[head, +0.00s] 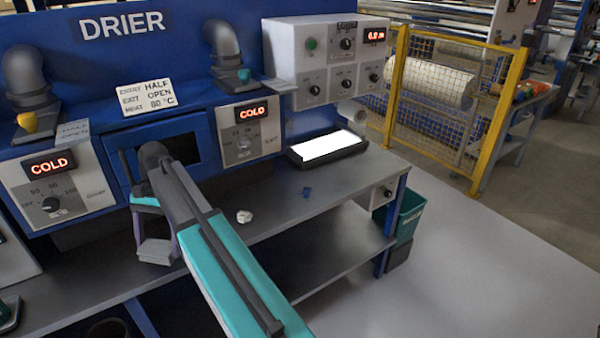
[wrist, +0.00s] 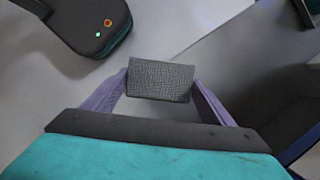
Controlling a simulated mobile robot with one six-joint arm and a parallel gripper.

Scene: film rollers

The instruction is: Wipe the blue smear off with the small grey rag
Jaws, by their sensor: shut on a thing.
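My gripper (wrist: 160,84) is shut on the grey rag (wrist: 160,80), a small woven dark grey piece held between its two purple fingers in the wrist view. A grey surface shows below the rag; I cannot tell whether the rag touches it. I cannot make out a blue smear for certain in either view. A small dark blue thing (head: 307,191) shows on the bench.
A crumpled white scrap (head: 244,217) lies on the bench beside my arm. A black tray with a bright white panel (head: 328,146) stands at the back right. The blue drier (head: 125,60) rises behind. A dark rounded device (wrist: 90,25) is at the wrist view's upper left.

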